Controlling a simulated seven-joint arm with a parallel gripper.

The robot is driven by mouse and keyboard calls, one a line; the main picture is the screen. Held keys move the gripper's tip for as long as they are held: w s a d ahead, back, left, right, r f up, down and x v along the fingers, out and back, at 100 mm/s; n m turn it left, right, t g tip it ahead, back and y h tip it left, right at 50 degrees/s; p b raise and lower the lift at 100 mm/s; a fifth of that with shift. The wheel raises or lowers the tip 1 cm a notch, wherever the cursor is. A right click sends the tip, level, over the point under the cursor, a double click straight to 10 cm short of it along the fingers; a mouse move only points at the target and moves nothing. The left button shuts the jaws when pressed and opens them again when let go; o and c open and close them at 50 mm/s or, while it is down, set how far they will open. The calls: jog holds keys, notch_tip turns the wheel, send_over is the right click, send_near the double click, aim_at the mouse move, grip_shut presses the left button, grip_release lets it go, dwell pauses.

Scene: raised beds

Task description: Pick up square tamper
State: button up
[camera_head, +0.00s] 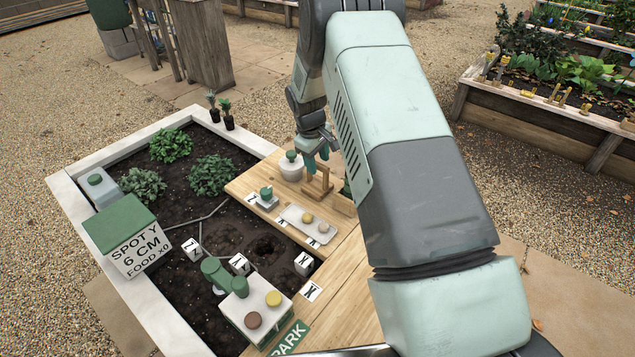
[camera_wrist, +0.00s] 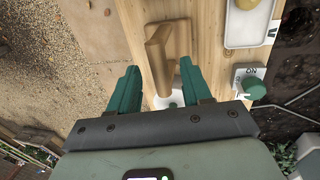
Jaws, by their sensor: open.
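My gripper (camera_head: 317,157) is open above the board, near a wooden stand (camera_head: 318,185) and a round white pot with a green knob (camera_head: 290,170). In the wrist view my gripper's fingers (camera_wrist: 158,75) are spread, with the wooden stand (camera_wrist: 167,50) in the gap. The white pot (camera_wrist: 168,101) is mostly hidden there.
A white box with a green cylinder (camera_head: 255,310) stands at the board's front. Dark soil (camera_head: 220,240) with plants lies left.

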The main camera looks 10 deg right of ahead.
aim_at(318, 164)
jog(key=shift+w+d+f, duration=0.1)
jog(key=shift+w+f, duration=0.05)
jog(key=shift+f, duration=0.65)
jog(key=shift+w+d+f, duration=0.1)
jog(key=shift+w+f, duration=0.05)
jog(key=shift+f, duration=0.6)
jog(key=shift+c, duration=0.3)
grip_shut()
jog(key=shift+r, duration=0.1)
notch_tip(318, 164, up, 10)
